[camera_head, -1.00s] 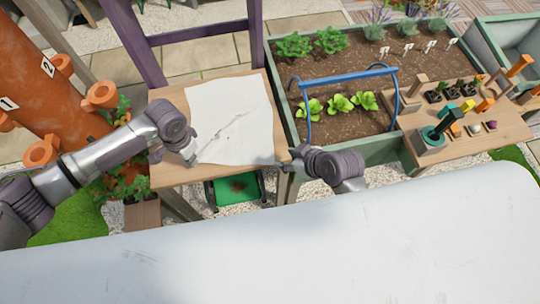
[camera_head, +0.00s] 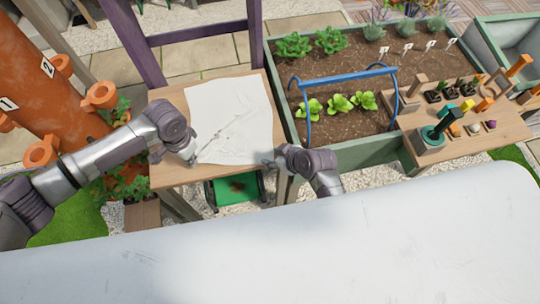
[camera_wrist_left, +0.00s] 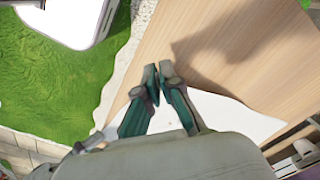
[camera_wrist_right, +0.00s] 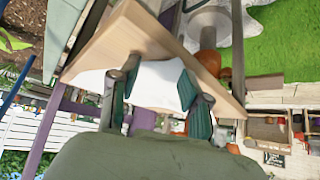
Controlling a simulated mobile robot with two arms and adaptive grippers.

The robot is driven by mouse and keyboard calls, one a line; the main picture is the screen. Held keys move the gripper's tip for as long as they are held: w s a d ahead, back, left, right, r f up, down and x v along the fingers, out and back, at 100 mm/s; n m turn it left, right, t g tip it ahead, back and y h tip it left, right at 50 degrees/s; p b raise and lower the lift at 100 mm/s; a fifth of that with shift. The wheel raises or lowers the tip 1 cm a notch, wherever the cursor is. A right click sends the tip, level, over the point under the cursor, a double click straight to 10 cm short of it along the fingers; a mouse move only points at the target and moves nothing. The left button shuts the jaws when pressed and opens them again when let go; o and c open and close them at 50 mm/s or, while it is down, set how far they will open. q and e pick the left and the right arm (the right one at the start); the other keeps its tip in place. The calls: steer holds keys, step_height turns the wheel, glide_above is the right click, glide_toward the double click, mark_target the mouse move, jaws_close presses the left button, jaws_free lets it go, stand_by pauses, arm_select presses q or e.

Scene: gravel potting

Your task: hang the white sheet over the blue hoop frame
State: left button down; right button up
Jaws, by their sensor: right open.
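The white sheet (camera_head: 232,120) lies creased on the wooden table (camera_head: 165,178). My left gripper (camera_head: 190,160) is at the sheet's near left part; in the left wrist view its fingertips (camera_wrist_left: 156,72) nearly meet, with white cloth (camera_wrist_left: 230,112) running up to them, and their tips partly hide the contact. My right gripper (camera_head: 274,162) is at the sheet's near right corner, open; in the right wrist view its fingers (camera_wrist_right: 158,80) are apart with the sheet (camera_wrist_right: 155,88) between them. The blue hoop frame (camera_head: 345,74) stands bare over the garden bed, right of the table.
The garden bed (camera_head: 330,62) holds lettuces and other plants. A side table (camera_head: 470,145) with tools and pots adjoins it at right. A green tray (camera_head: 236,188) sits below the table edge. An orange planter tower (camera_head: 35,85) stands at left.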

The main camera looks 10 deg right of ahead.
steer(key=shift+f, duration=0.1)
jaws_close()
stand_by(0.3)
stand_by(1.4)
steer(key=shift+r, duration=2.55)
